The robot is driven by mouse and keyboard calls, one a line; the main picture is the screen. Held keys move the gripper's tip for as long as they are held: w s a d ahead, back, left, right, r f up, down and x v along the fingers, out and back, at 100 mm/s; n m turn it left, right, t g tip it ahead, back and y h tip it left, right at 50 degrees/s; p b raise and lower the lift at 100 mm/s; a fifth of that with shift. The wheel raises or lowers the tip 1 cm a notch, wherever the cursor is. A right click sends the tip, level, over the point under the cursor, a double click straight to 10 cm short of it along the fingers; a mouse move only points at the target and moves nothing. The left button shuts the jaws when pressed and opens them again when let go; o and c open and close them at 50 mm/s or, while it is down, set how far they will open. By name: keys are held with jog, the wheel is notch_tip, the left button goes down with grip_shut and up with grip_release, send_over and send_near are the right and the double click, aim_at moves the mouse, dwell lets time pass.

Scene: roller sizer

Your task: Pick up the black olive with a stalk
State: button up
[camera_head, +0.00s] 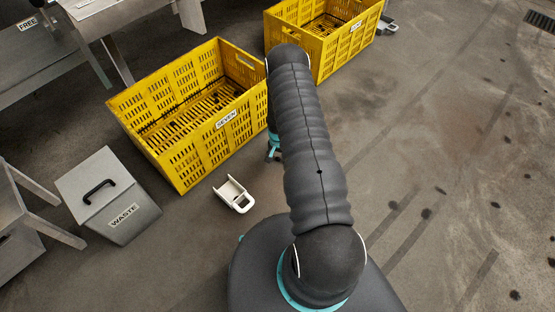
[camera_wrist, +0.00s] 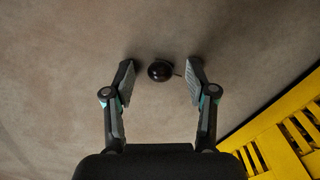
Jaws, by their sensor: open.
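In the wrist view a black olive (camera_wrist: 160,70) with a thin stalk on its right side lies on the grey floor. My gripper (camera_wrist: 161,76) is open, with the olive between its two fingertips in that view. A gap shows on each side of the olive; how far above the floor the fingers are I cannot tell. In the head view my own arm hides the olive, and only a small part of my gripper shows beside the yellow crate.
A yellow crate (camera_head: 226,128) labelled SEVEN stands left of my arm; a yellow crate edge (camera_wrist: 285,135) also shows in the wrist view. Another yellow crate (camera_head: 345,45) stands behind. A white scoop (camera_head: 234,193) and a grey WASTE bin (camera_head: 110,195) are at left. The right floor is mostly open.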

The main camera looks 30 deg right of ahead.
jog(key=c, duration=0.8)
jog(key=shift+r, duration=0.15)
